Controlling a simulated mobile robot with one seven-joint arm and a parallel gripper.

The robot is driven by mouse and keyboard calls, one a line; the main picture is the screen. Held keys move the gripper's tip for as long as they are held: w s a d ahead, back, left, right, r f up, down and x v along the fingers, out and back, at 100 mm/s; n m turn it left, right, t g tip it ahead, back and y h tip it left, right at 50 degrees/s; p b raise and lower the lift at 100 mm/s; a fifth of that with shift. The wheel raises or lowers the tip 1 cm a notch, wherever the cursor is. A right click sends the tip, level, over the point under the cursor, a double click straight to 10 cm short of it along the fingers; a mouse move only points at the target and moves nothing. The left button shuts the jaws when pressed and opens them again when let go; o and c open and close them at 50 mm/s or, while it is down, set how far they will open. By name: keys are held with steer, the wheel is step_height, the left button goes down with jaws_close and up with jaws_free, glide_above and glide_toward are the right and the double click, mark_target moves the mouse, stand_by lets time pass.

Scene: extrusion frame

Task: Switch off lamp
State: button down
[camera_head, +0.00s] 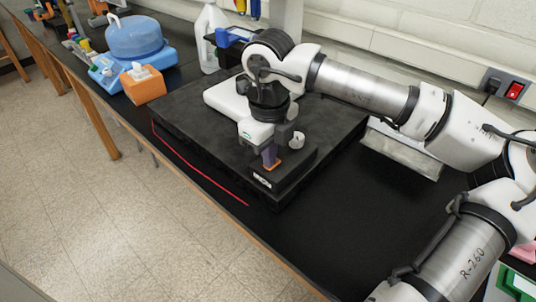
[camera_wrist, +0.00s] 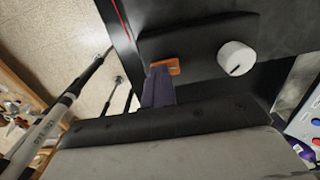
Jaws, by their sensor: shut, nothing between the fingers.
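A small black unit (camera_head: 289,172) with a pale label sits on the front right part of a dark slab. It carries an orange switch (camera_head: 273,170) and a white knob (camera_head: 297,140). In the wrist view the orange switch (camera_wrist: 174,66) lies at the fingertips, with the white knob (camera_wrist: 236,58) to its right. My gripper (camera_head: 269,162) points down, with purple fingers shut and empty. Its tips (camera_wrist: 159,70) are at the orange switch and partly hide it; I cannot tell whether they press on it. No lit lamp head can be made out.
The dark slab (camera_head: 190,110) lies on the black bench, with a red line along its front edge. A blue tank (camera_head: 135,40), an orange box (camera_head: 143,85) and a white jug (camera_head: 210,35) stand left. A red wall switch (camera_head: 514,90) is at right.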

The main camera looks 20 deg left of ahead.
steer(key=shift+w+d+f, duration=0.3)
steer(key=shift+w, duration=0.25)
steer(key=shift+w+r+p, duration=0.1)
steer(key=shift+r+p, duration=0.2)
steer(key=shift+r, duration=0.2)
step_height(320, 180, up, 14)
steer(key=b, duration=0.1)
steer(key=shift+s+a+f, duration=0.2)
steer(key=shift+s, duration=0.15)
steer(key=shift+s, duration=0.1)
